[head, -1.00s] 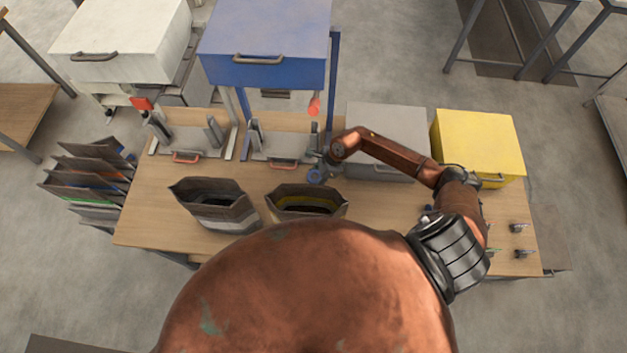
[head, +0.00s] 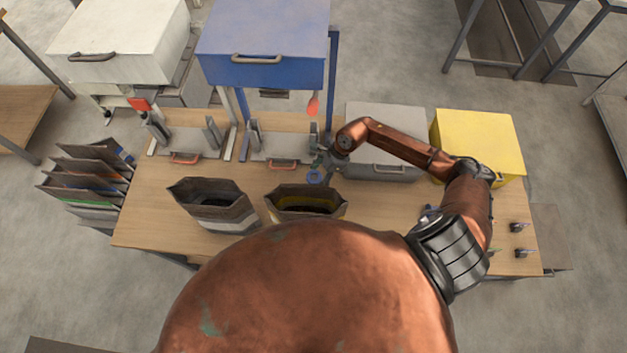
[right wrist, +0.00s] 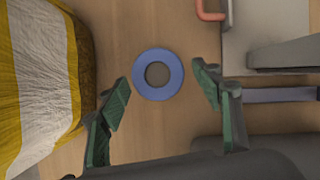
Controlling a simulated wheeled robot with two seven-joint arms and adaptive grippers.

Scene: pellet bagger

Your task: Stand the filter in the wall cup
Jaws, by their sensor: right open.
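A blue ring-shaped thing (head: 314,177) with a grey-brown round centre is on the wooden table, just behind the right-hand bag. It also shows from above in the right wrist view (right wrist: 172,64). I cannot tell its height, or whether it is the filter or a cup. My right gripper (head: 326,163) is close to it in the head view. In the right wrist view my gripper (right wrist: 160,76) is open, its green-padded fingers apart on either side of the ring, with nothing held. I cannot make out a wall cup for certain. My left gripper is not in view.
A grey box (head: 385,125), a yellow box (head: 480,140) and sealing stations with red handles (head: 283,164) line the back. The table's front left is clear.

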